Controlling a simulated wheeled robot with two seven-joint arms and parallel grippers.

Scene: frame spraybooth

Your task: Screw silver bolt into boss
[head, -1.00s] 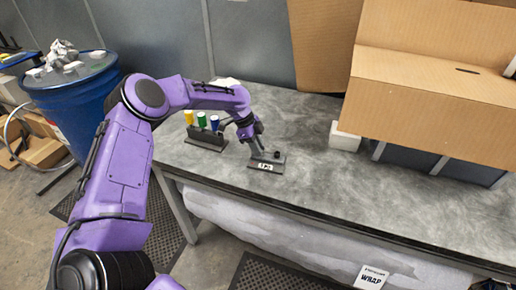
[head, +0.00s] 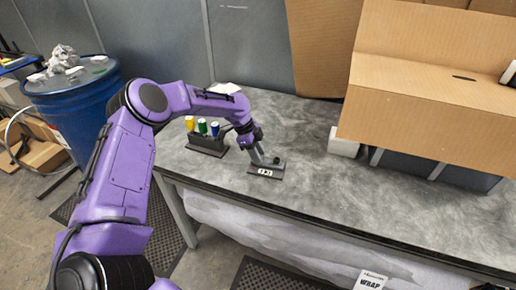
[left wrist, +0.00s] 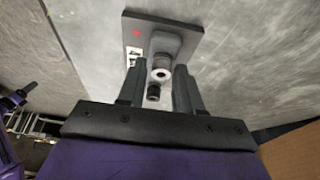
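A grey base plate (head: 256,171) with a white label lies on the bench. In the left wrist view the plate (left wrist: 137,20) carries a raised grey boss block (left wrist: 165,43). A silver round piece with a dark central hole (left wrist: 162,74) sits at the block, apparently the silver bolt's head. A dark cylinder (left wrist: 154,92) stands close beside it. My left gripper (head: 262,160) is low over the plate. Its fingertips (left wrist: 159,72) stand apart, either side of the silver piece; whether they touch it I cannot tell. My right gripper is not in view.
A dark rack (head: 206,142) with yellow, green and blue-topped items stands left of the plate. A white block (head: 343,142) and large cardboard box (head: 430,110) stand to the right. The bench (head: 310,185) is clear between plate and box.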

